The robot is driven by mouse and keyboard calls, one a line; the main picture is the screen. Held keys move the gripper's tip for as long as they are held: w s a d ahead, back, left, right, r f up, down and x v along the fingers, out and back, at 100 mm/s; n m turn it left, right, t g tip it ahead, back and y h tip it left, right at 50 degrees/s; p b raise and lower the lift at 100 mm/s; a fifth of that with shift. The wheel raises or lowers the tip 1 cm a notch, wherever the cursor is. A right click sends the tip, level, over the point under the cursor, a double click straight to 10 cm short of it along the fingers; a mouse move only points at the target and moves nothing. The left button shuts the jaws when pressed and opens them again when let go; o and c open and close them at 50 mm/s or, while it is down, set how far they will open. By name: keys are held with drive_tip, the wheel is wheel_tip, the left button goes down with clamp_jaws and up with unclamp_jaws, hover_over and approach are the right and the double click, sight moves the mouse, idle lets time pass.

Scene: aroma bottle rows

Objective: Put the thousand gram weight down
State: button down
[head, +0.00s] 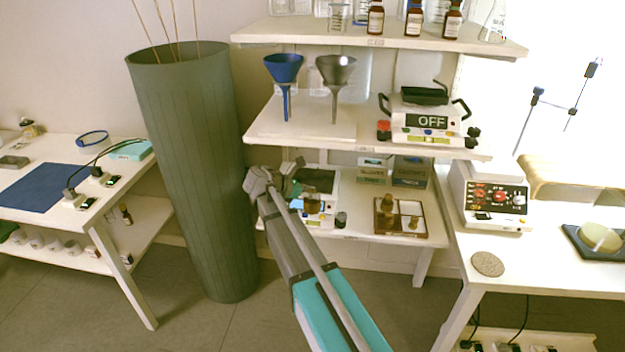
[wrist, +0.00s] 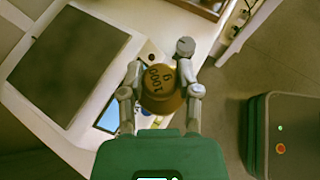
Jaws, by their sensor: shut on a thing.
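My gripper (wrist: 161,62) is shut on a brass weight (wrist: 160,90) marked 1000 g, with one finger on each side of it. The marked face is turned to the wrist camera. A white balance with a dark square plate (wrist: 68,62) lies below and to the left. In the wrist view the weight overlaps the balance's front edge and blue display and is clear of the plate; its height above them cannot be told. In the head view my gripper (head: 276,178) is at the left end of the lower shelf, beside the balance (head: 334,188).
A wooden tray (head: 428,232) with brass weights stands right of the balance. Two boxes (head: 411,171) stand behind it. The shelf above (head: 300,128) holds funnels and a device marked OFF. A tall green bin (head: 195,170) stands close on the left.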

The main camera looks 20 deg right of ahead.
drive_tip(key=shift+d, duration=0.2)
drive_tip(key=shift+a, duration=0.1)
drive_tip(key=s+a+r+n+t+y+p, duration=0.1)
drive_tip(key=a+n+t, duration=0.3)
drive_tip(key=a, duration=1.9)
drive_tip(key=shift+a+r+n+t+y+p, duration=0.15)
drive_tip(key=shift+r+n+t+y+p, duration=0.15)
drive_tip(key=shift+r+p, duration=0.15)
